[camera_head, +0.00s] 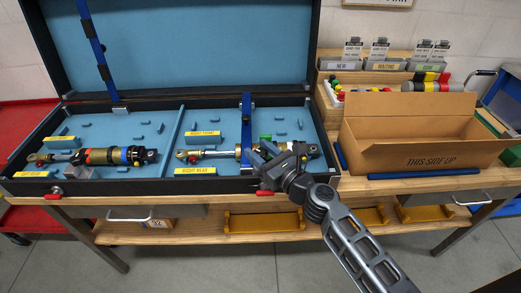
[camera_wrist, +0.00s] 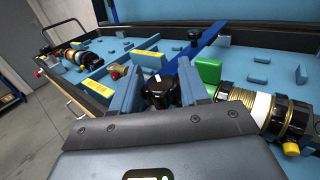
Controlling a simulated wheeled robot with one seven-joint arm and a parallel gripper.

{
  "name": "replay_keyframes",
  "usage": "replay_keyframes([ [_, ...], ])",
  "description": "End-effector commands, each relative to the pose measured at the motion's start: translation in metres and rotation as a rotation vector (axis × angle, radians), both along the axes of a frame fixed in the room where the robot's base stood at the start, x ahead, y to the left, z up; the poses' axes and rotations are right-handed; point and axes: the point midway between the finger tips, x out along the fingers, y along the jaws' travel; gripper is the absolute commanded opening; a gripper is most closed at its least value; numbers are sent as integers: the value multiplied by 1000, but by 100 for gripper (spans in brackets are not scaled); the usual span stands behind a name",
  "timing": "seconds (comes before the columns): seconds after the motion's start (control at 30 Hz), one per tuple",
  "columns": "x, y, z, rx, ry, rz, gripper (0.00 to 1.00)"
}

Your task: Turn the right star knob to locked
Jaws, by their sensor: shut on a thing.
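The right star knob (camera_wrist: 160,92) is black with a small white mark on top. In the wrist view it sits between the two blue-grey fingers of my gripper (camera_wrist: 165,85), which is shut on it. In the head view my gripper (camera_head: 270,158) is at the front right of the open case (camera_head: 215,183), and it hides the knob. A blue strap or bar (camera_head: 246,118) crosses the right compartment just behind my gripper; it also shows in the wrist view (camera_wrist: 208,45). Whether the knob is locked cannot be told.
A shock absorber (camera_head: 105,156) lies in the left compartment. Another (camera_head: 215,153) lies in the right, close around my gripper; its spring end (camera_wrist: 245,100) is near my right finger. A green block (camera_wrist: 208,70) is just behind. A cardboard box (camera_head: 410,150) stands right of the case.

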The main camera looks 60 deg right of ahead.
Motion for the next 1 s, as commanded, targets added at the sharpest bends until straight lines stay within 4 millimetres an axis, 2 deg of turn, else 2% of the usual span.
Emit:
replay_keyframes([
  [0.6, 1, -2, 1, 1, -2, 479, 14],
  [1.0, 1, 0, 0, 0, -1, 664, 14],
])
